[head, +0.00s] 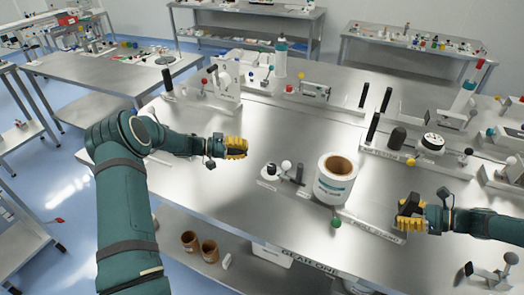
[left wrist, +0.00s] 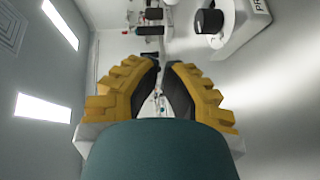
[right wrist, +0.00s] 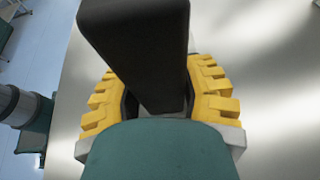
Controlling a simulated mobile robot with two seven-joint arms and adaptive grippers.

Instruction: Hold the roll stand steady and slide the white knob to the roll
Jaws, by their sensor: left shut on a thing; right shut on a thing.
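The roll (head: 336,181), white with a brown core, stands upright near the middle of the bench. The roll stand (head: 372,229), a pale labelled base, runs right from it. My right gripper (head: 411,212) is at the stand's right end, shut on a black handle (right wrist: 145,50). The white knob (head: 286,167) is left of the roll, apart from it, beside a black post on a small plate. My left gripper (head: 237,148) is up and left of the knob, clear of it.
A green ball (head: 335,222) is at the stand's front edge. A black dome (head: 397,138) and a white disc (head: 432,142) stand behind the right gripper. Brown cores (head: 209,250) sit on the lower shelf. The bench between the left gripper and the knob is clear.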

